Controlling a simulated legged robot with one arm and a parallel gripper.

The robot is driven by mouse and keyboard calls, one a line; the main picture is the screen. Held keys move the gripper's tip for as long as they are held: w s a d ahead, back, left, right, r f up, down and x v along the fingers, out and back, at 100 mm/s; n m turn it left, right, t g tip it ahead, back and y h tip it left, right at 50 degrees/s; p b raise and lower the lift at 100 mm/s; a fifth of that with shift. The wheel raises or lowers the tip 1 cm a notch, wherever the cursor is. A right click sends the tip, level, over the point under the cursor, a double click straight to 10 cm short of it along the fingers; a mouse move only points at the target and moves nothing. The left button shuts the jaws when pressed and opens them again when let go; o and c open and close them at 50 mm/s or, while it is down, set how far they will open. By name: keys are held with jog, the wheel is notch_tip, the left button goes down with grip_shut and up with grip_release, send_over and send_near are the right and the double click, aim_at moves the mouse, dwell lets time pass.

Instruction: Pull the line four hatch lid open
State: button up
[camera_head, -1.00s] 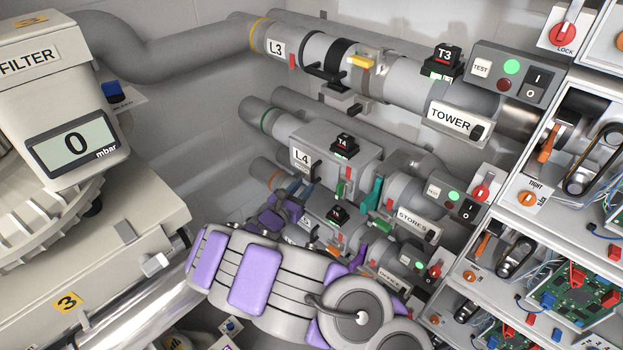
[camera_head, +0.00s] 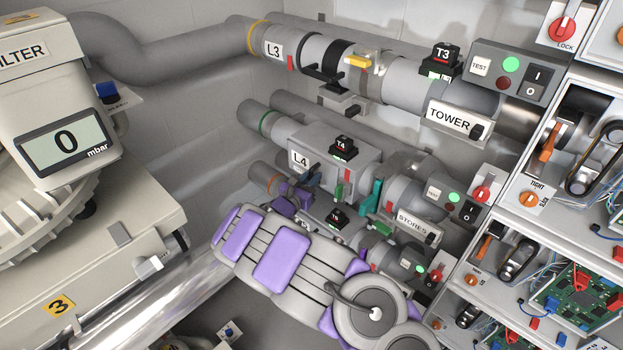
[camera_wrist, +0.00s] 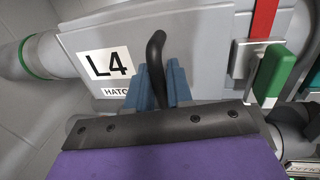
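The line four hatch lid (camera_head: 345,162) is the grey box front on the L4 pipe, and it looks closed. Its L4 label shows in the wrist view (camera_wrist: 109,63). A black bent handle (camera_wrist: 155,50) stands out from the lid. My gripper (camera_wrist: 163,78) has its blue fingers on both sides of the handle, with almost no gap, and looks shut on it. In the head view my gripper (camera_head: 307,185) is at the lid's lower left, small and partly hidden by my purple and grey arm. A red strip and green latch (camera_wrist: 270,72) are right of the handle.
The L3 pipe (camera_head: 400,80) runs above. The T4 block (camera_head: 344,147) sits on the hatch housing. A teal lever (camera_head: 371,196) and the STORES plate (camera_head: 412,224) are to the right. Another pipe lies below, close to my arm. The filter unit (camera_head: 70,150) stands at left.

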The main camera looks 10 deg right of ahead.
jog(key=shift+a, duration=0.2)
grip_shut()
